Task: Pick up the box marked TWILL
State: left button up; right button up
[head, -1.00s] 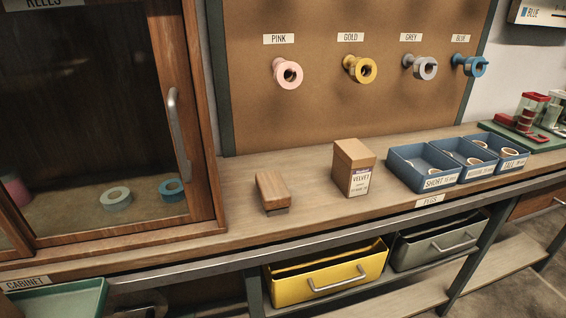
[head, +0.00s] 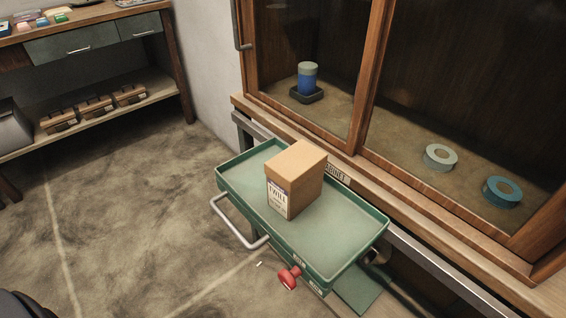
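The box marked TWILL (head: 305,172) is a tan cardboard box with a white label on its front left face. It stands upright on the green tray of a cart (head: 335,248), toward the tray's back left half. The tray has a low raised rim. Neither of my grippers shows in the head view, so nothing is seen touching the box.
The glass-fronted wooden cabinet (head: 377,75) stands right behind the cart, with tape rolls inside. A red knob (head: 289,277) and a metal handle (head: 238,225) stick out from the cart. A workbench (head: 88,22) stands at the far left. The floor between is clear.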

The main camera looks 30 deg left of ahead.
aim_at(295, 176)
jog(key=i+u, duration=0.1)
jog(key=u, duration=0.3)
jog(key=i+u, duration=0.1)
jog(key=u, duration=0.3)
jog(key=j+z, duration=0.2)
jog(key=j, duration=0.15)
